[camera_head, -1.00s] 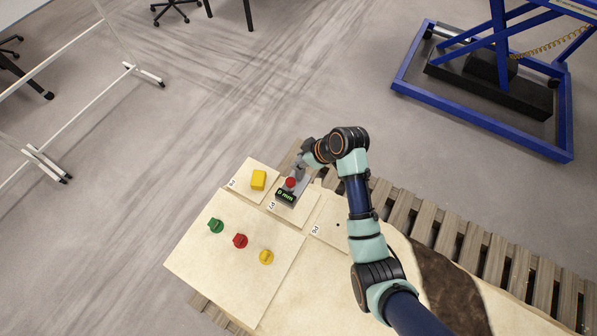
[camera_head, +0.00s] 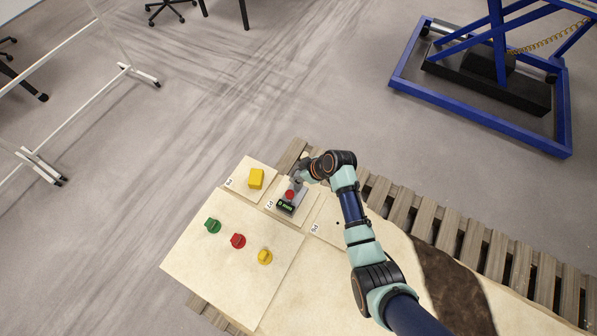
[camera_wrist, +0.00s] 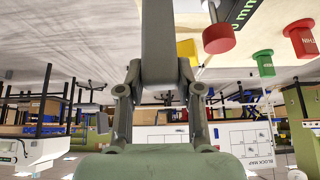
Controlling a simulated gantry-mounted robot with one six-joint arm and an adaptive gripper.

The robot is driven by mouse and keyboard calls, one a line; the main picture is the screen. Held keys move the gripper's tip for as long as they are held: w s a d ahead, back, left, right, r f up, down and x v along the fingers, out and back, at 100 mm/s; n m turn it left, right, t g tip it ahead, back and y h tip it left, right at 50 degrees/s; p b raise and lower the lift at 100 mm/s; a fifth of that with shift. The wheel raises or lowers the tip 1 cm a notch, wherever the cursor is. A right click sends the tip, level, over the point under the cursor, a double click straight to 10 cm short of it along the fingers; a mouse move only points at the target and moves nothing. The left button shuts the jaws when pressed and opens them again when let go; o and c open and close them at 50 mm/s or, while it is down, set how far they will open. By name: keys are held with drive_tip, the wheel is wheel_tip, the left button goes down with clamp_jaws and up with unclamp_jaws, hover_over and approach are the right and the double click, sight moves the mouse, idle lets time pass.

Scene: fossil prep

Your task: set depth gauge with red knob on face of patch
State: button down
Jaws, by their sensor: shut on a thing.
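The depth gauge (camera_head: 285,208) is a small dark block with a green-lettered display and a red knob (camera_head: 290,195). In the wrist view its red knob (camera_wrist: 218,38) and part of the display (camera_wrist: 238,12) show at the top. My gripper (camera_head: 297,181) is shut on the gauge at its far side; the fingers partly hide the grip. The gauge is at the pale middle patch (camera_head: 304,208), whose label seems to read P7. I cannot tell whether its underside touches the patch.
A yellow block (camera_head: 256,179) sits on the patch to the left. Another patch lies at right, partly behind my arm. Wooden slats (camera_head: 420,222) run behind.

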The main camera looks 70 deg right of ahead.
drive_tip(key=c, duration=0.8)
unclamp_jaws()
drive_tip(key=shift+f, duration=0.1)
drive_tip(key=shift+o, duration=0.2)
drive_tip(key=shift+s+r, duration=0.1)
drive_tip(key=shift+r, duration=0.3)
drive_tip(key=p+v, duration=0.2)
drive_tip(key=v, duration=0.9)
drive_tip(key=shift+s+r, duration=0.15)
drive_tip(key=shift+s, duration=0.05)
